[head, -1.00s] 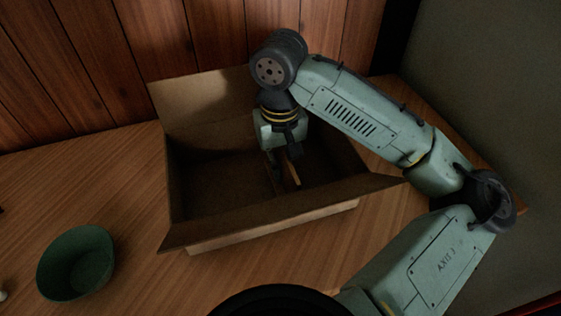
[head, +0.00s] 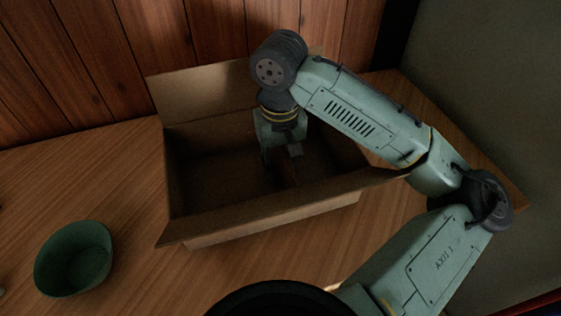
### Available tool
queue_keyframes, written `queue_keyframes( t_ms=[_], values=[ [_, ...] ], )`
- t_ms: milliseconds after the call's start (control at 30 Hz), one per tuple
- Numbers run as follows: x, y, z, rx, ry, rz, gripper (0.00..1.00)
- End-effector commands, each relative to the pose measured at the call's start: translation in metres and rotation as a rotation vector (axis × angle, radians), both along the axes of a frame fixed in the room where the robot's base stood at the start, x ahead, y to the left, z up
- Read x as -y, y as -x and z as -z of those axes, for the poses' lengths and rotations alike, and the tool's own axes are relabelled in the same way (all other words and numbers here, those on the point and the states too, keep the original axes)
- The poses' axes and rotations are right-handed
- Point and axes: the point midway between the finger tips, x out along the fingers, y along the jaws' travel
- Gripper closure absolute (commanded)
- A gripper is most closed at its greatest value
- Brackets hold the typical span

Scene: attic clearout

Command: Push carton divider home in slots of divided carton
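The divided carton (head: 270,213) is an open brown cardboard box with its flaps spread outward, on the wooden table. My gripper (head: 281,160) points down inside the carton, right of its middle. A thin brown edge, which looks like the carton divider (head: 287,177), shows just below the gripper in the dark interior. The fingertips are hidden in shadow and behind the gripper body, so I cannot tell whether they are shut on the divider. The slots and the divider's lower edge are not visible.
A green bowl (head: 74,259) stands on the table at the front left, apart from the carton. A wood-panelled wall (head: 100,60) rises behind the carton. The table (head: 120,185) is clear between bowl and carton.

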Motion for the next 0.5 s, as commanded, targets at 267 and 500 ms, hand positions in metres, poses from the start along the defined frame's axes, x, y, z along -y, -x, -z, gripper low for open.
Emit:
queue_keyframes(
  t_ms=[267, 500],
  values=[
    [0.000, 0.000, -0.002, 0.000, 0.000, 0.000, 0.70],
    [0.000, -0.001, -0.036, 0.003, 0.003, 0.002, 0.70]
  ],
)
